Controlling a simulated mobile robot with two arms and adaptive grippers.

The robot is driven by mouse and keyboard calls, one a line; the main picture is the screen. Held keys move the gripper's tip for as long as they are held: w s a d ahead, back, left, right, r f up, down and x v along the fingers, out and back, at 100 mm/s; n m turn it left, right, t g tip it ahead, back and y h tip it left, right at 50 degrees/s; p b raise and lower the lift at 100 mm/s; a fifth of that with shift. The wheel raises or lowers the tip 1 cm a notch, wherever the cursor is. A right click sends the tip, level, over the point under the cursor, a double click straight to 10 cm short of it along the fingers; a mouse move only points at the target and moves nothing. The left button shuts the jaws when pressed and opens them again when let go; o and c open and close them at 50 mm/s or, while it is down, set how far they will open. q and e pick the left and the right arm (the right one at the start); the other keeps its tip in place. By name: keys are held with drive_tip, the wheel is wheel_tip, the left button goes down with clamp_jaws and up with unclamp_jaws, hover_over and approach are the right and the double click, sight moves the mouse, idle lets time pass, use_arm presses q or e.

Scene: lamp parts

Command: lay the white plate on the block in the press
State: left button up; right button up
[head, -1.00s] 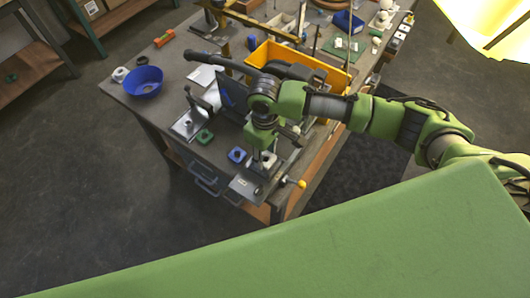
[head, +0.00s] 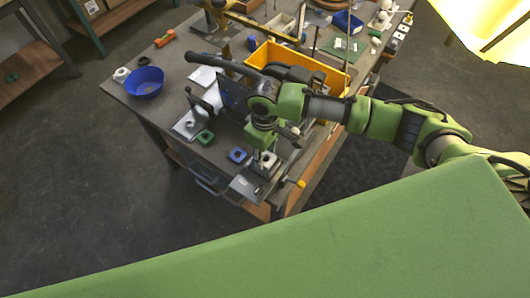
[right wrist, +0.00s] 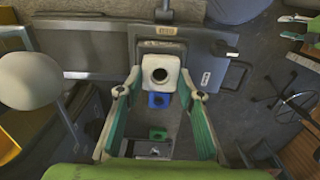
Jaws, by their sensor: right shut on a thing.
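The white plate (right wrist: 160,71), a small square with a dark round hole, sits between the fingertips of my right gripper (right wrist: 160,84) in the right wrist view. In the head view my right gripper (head: 264,160) points down at the front corner of the workbench and is shut on the plate. The plate's white edge (head: 267,170) shows just below the fingers. I cannot tell whether it still touches the surface. A metal fixture with an upright post (head: 188,122) stands to the left; it may be the press, and no block is clear in it.
A blue square part (head: 238,155) and a green one (head: 205,137) lie in a row left of my gripper. A blue bowl (head: 145,82) is at the bench's left. An orange bin (head: 325,72) stands behind my arm. A yellow knob (head: 301,184) sticks out at the bench edge.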

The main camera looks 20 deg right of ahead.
drive_tip(key=shift+f, duration=0.2)
idle(0.5)
drive_tip(key=shift+r+p, duration=0.25)
drive_tip(key=shift+p, duration=0.55)
drive_tip(key=shift+f, duration=0.25)
idle(0.3)
drive_tip(key=shift+r+p, duration=0.25)
drive_tip(key=shift+p, duration=0.35)
drive_tip(key=shift+f, duration=0.25)
idle(1.4)
drive_tip(key=shift+r, duration=0.2)
idle(0.3)
drive_tip(key=o, duration=1.2)
drive_tip(key=shift+c, duration=0.2)
drive_tip(key=shift+r, duration=0.15)
